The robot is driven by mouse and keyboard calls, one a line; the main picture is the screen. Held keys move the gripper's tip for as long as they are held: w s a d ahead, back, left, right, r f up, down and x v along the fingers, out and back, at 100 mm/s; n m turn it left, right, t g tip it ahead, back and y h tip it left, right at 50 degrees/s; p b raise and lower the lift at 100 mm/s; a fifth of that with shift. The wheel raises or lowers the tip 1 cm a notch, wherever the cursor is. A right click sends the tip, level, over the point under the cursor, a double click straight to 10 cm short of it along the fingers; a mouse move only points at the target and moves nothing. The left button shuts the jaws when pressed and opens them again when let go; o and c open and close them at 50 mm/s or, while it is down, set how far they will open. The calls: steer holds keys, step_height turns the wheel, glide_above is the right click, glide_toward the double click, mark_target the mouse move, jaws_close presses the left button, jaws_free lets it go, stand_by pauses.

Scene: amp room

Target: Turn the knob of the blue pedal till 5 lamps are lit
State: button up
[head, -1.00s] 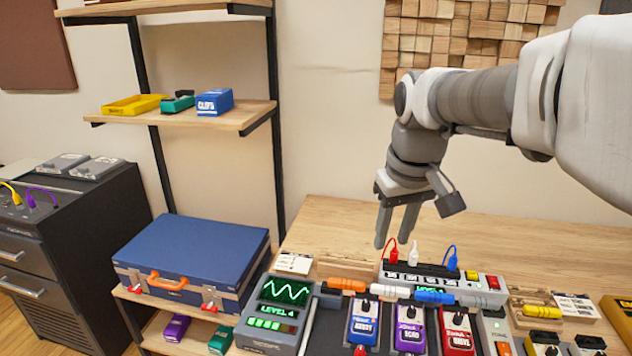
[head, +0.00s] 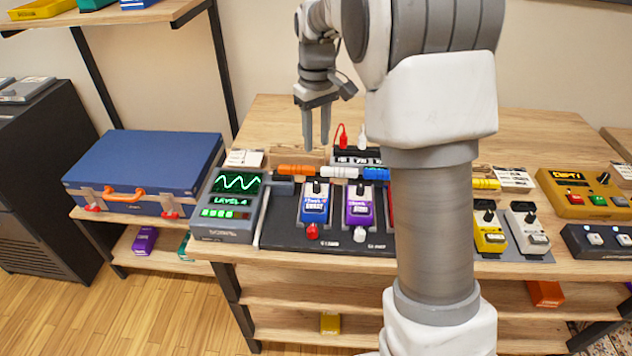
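My gripper (head: 317,145) hangs pointing down above and behind the blue pedal. Its two fingers are apart with nothing between them, and it appears clear of the knob.
A purple pedal (head: 360,208) stands close to the right of the blue one. Orange, white and blue plugs (head: 340,172) lie just behind the pedals. My arm hides the board's right part. A blue case (head: 146,170) sits at left.

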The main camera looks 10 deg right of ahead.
mark_target(316, 184)
step_height(316, 184, down, 13)
steer(key=shift+r+b, duration=0.2)
steer(key=shift+b, duration=0.85)
jaws_close()
